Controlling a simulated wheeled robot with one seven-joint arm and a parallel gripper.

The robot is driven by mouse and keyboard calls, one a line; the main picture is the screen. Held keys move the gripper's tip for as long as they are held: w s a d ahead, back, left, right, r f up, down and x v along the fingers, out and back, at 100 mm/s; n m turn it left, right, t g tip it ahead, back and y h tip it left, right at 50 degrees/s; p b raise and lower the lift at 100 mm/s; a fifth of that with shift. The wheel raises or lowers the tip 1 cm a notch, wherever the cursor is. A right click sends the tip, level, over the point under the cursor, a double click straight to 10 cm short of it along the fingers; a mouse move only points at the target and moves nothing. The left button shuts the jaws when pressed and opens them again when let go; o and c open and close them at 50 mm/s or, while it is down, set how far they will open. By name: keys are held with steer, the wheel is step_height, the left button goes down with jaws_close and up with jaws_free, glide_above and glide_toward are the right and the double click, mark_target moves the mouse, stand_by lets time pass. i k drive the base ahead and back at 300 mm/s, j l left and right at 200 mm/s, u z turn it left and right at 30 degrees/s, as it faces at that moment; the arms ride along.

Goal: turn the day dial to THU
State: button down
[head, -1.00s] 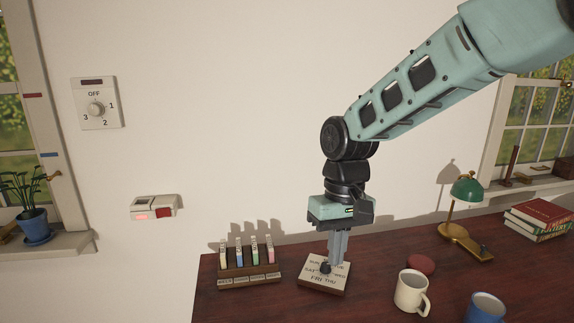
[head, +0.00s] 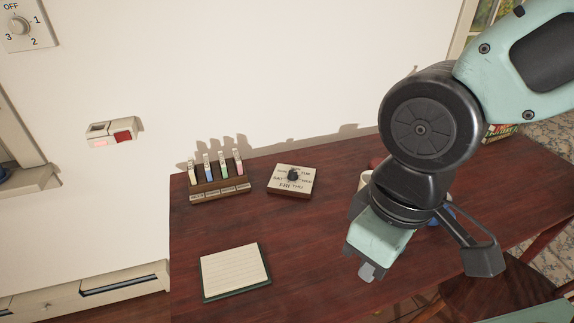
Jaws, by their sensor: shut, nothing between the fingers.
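The day dial is a small cream-topped box (head: 303,185) on the desk, with day names printed around a dark knob (head: 293,175). FRI and THU show along its front edge. The knob's pointer is too small for me to tell which day it marks. My gripper (head: 367,272) is shut and empty, in front of the dial and to its right, clear of it. Nothing covers the dial.
A rack (head: 220,193) with several coloured tabs stands left of the dial. A lined pad (head: 235,271) lies nearer. Mugs behind my wrist are mostly hidden. The red-brown desk (head: 310,240) is bare between pad and dial. A wall switch box (head: 111,133) is at left.

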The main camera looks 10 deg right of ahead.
mark_target(292, 175)
steer(key=i+l+u, duration=0.1)
steer(key=u, duration=0.3)
steer(key=i+l+u, duration=0.1)
steer(key=u, duration=0.35)
steer(key=l+u, duration=0.25)
steer(key=u, duration=0.15)
steer(key=i, duration=0.05)
